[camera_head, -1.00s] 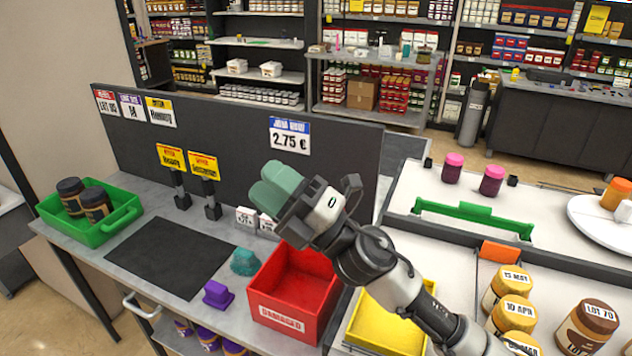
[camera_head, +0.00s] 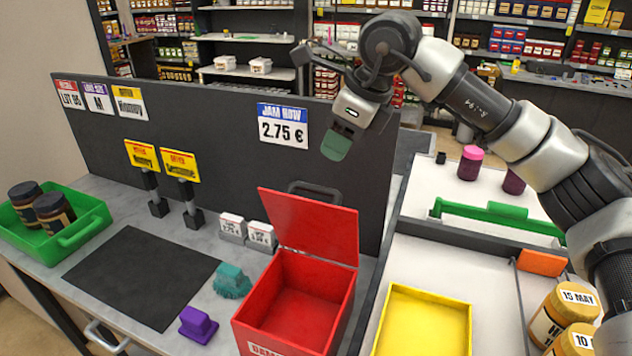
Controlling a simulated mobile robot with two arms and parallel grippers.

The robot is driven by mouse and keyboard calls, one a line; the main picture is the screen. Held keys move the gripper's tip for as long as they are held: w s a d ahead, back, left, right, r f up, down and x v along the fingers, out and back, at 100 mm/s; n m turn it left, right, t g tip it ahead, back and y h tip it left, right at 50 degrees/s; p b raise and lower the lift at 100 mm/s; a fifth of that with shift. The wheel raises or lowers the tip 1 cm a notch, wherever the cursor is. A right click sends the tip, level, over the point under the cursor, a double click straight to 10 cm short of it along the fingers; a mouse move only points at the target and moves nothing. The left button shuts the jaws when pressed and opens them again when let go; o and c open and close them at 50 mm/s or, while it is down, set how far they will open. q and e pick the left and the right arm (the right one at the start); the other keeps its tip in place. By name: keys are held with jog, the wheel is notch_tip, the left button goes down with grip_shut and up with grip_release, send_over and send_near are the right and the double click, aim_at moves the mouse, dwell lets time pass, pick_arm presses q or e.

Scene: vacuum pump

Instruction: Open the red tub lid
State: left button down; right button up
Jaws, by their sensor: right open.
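The red tub (camera_head: 292,300) stands on the grey counter, its inside visible and empty. Its red lid (camera_head: 308,226) stands up at the tub's back edge, tilted open, with a dark handle (camera_head: 314,189) at its top. My right gripper (camera_head: 336,146) is above and to the right of the lid, with its green fingertips pointing down. It is open, empty and apart from the lid. My left gripper is not in view.
A yellow tray (camera_head: 424,322) is right of the tub. A teal brush-like item (camera_head: 232,281) and a purple block (camera_head: 198,324) lie left of it, near a black mat (camera_head: 142,276). A green tray (camera_head: 82,232) holds dark jars. A dark panel (camera_head: 225,170) stands behind.

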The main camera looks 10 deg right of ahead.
aim_at(318, 186)
jog(key=p+x, duration=0.1)
jog(key=x, duration=0.3)
jog(key=p+x, duration=0.2)
jog(key=x, duration=0.3)
jog(key=shift+s+d, duration=0.1)
jog(key=shift+d, duration=0.15)
jog(key=shift+a+f, duration=0.15)
jog(key=shift+f, duration=0.45)
grip_shut()
